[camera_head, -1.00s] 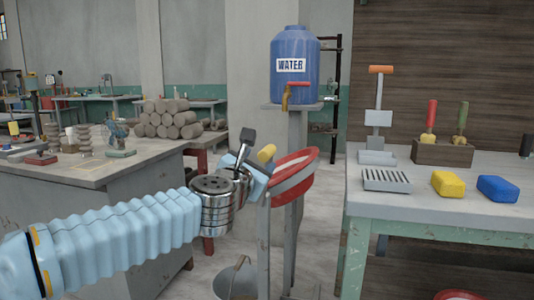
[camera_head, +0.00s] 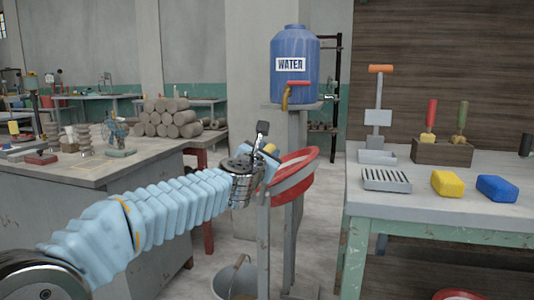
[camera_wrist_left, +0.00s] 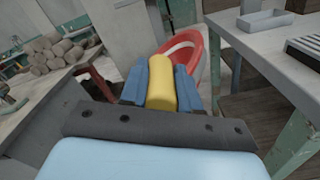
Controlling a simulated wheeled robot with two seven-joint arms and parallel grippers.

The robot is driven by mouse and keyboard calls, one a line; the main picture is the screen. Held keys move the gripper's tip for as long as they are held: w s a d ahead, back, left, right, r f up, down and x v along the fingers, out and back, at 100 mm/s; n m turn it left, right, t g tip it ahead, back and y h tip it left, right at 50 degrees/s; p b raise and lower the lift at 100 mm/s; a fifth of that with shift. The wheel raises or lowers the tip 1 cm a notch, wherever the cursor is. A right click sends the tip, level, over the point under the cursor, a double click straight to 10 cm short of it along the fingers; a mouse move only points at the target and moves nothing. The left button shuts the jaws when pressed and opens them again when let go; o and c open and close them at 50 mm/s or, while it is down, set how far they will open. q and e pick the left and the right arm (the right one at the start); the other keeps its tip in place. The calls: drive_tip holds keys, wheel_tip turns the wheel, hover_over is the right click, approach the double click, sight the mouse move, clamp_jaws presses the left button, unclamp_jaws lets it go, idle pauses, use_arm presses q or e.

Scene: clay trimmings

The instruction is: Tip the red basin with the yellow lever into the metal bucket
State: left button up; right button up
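The red basin (camera_head: 308,178), with a pale band, hangs tilted on a grey stand beneath the water tank; it also shows in the left wrist view (camera_wrist_left: 214,68). The yellow lever (camera_wrist_left: 162,84) lies between the blue fingers of my left gripper (camera_head: 268,158) in the left wrist view. The fingers press close on both its sides with no clear gap. In the head view the gripper mostly hides the lever and part of the basin's left side. The metal bucket (camera_head: 238,281) stands on the floor below, cut by the bottom edge. My right gripper is not in view.
The blue water tank (camera_head: 295,62) with a tap stands above the basin. At right, a workbench (camera_head: 420,207) holds a yellow block (camera_head: 447,183), a blue block (camera_head: 497,188) and tools. At left stands a grey table (camera_head: 75,171) with clay pieces.

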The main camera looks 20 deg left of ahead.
use_arm(q)
clamp_jaws()
drive_tip(key=a+n+b, duration=0.2)
drive_tip(key=a+n, duration=0.3)
drive_tip(key=a, duration=0.2)
drive_tip(key=shift+a, duration=0.25)
drive_tip(key=shift+f, duration=0.1)
drive_tip(key=o, duration=0.6)
unclamp_jaws()
